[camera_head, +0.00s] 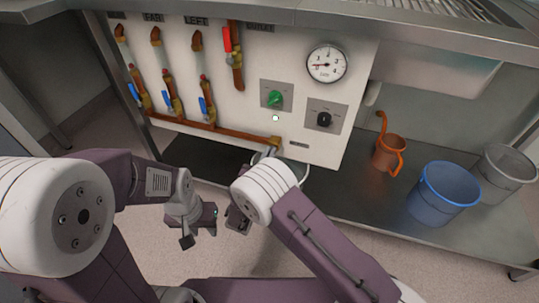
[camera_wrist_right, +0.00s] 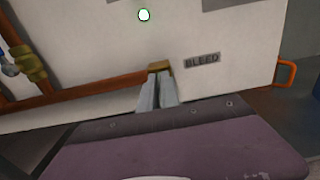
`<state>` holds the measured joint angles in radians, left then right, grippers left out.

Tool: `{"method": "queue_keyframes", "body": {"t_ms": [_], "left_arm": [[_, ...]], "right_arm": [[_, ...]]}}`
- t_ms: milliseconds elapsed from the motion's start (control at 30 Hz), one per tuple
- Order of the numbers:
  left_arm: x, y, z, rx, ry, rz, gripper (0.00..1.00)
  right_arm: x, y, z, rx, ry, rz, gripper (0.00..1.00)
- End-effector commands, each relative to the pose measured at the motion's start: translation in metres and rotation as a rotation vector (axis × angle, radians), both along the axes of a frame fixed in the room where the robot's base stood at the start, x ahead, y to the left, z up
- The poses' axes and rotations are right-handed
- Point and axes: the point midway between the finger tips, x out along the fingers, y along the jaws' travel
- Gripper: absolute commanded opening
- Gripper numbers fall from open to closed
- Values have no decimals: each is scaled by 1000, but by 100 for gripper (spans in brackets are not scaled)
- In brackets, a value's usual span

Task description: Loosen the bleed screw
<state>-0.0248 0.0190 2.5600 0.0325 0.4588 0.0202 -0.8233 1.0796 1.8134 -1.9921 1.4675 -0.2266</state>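The bleed fitting is a small brass end (camera_head: 275,143) on the copper pipe at the panel's lower edge. In the right wrist view the brass end (camera_wrist_right: 160,67) is left of the BLEED label (camera_wrist_right: 202,60). My right gripper (camera_wrist_right: 158,88) is at this fitting, its two grey fingers close together with a narrow gap. Their tips meet the brass, and the screw itself is hidden between them. In the head view my right wrist covers most of these fingers. My left gripper (camera_head: 198,229) is open and empty, low in front of the panel.
The white panel carries several lever valves, a green knob (camera_head: 275,98), a black knob (camera_head: 324,119) and a gauge (camera_head: 327,64). An orange can (camera_head: 389,154), blue bucket (camera_head: 443,195) and grey bucket (camera_head: 505,168) stand right.

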Motion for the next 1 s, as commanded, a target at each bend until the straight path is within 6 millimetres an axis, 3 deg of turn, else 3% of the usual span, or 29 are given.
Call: {"method": "queue_keyframes", "body": {"t_ms": [467,1000], "left_arm": [[0,0,13,0,0,0,36],[0,0,64,0,0,0,36]], "right_arm": [[0,0,2,-71,24,1,0],[0,1,3,-517,170,1,0]]}}
